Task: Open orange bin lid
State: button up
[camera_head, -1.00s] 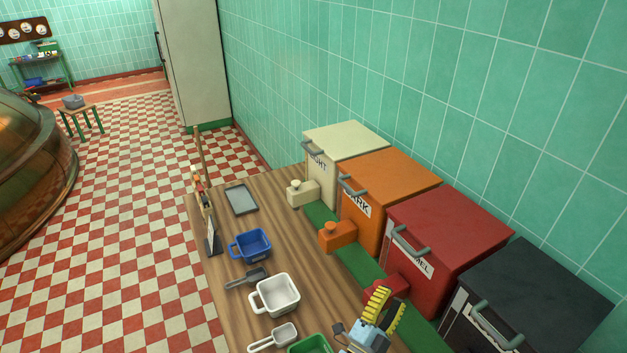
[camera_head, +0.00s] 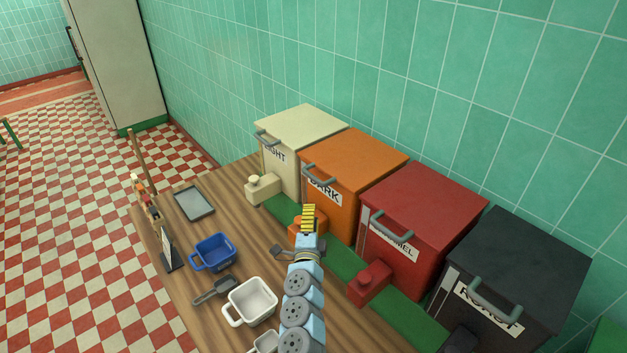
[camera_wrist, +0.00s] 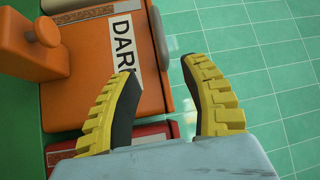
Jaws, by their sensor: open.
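The orange bin (camera_head: 345,178) stands in a row of bins along the tiled wall, between a cream bin and a red bin. Its lid is shut and has a grey handle (camera_head: 318,173) at the front upper edge; the label partly reads "DARK". My gripper (camera_head: 308,214), with yellow fingers, is in front of the orange bin and hides part of its orange spout block. In the wrist view my gripper (camera_wrist: 160,105) is open and empty, its fingers pointing toward the label side and front edge of the orange bin (camera_wrist: 95,75). The grey handle (camera_wrist: 160,50) shows just beyond the fingertips.
The cream bin (camera_head: 300,130), red bin (camera_head: 430,205) and black bin (camera_head: 525,255) flank it. On the wooden counter are a blue container (camera_head: 213,252), a white container (camera_head: 252,302), a dark scoop (camera_head: 213,290) and a grey tray (camera_head: 194,203). Space above the bins is clear.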

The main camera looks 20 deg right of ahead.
aim_at(314, 176)
jog(key=shift+f+b+x, duration=0.15)
jog(key=shift+b+x, duration=2.35)
jog(key=shift+x, duration=1.05)
jog(key=shift+f+b+x, duration=0.1)
jog(key=shift+b+x, duration=2.4)
jog(key=shift+x, duration=1.1)
jog(key=shift+w+r, duration=0.1)
